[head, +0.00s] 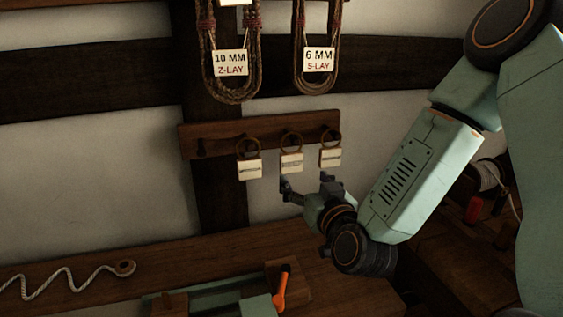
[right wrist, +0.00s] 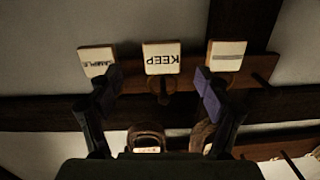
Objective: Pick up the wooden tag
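Three pale wooden tags hang by rings from pegs on a dark wooden rack (head: 220,135) on the wall: a left tag (head: 248,169), a middle tag (head: 291,162) and a right tag (head: 330,157). In the right wrist view, upside down, the middle tag reads KEEP (right wrist: 162,58), one beside it reads SAMPLE (right wrist: 97,62), and the third tag (right wrist: 226,55) bears a line. My right gripper (head: 306,182) is open and empty, just below the middle and right tags; its fingers (right wrist: 158,88) frame the KEEP tag in the wrist view. My left gripper is not in view.
Rope coils labelled 10 MM Z-LAY (head: 230,75) and 6 MM S-LAY (head: 318,70) hang above the rack. A wooden bench (head: 210,270) below holds a zigzag rope (head: 60,283) and an orange-handled tool (head: 281,290). The wall left of the rack is clear.

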